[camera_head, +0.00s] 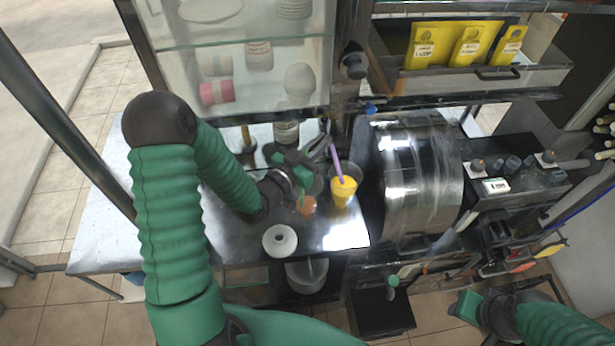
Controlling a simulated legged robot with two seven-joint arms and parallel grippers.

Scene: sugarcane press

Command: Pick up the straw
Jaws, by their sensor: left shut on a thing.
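A purple straw (337,165) stands nearly upright, leaning slightly, with its lower end at the top of a yellow cup (343,193). I cannot tell how far it reaches into the cup. My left gripper (325,148) reaches in from the left and is shut on the straw near its upper end; its fingertips are small and dark here. My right gripper (466,306) is low at the right, away from the straw, and its jaw opening is unclear.
The cup stands on a metal table (235,240) with a white round item (280,240) and a small orange item (306,205). A shiny metal press (422,180) stands right of it. A glass cabinet (245,60) and a drawer with yellow packets (468,45) are behind.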

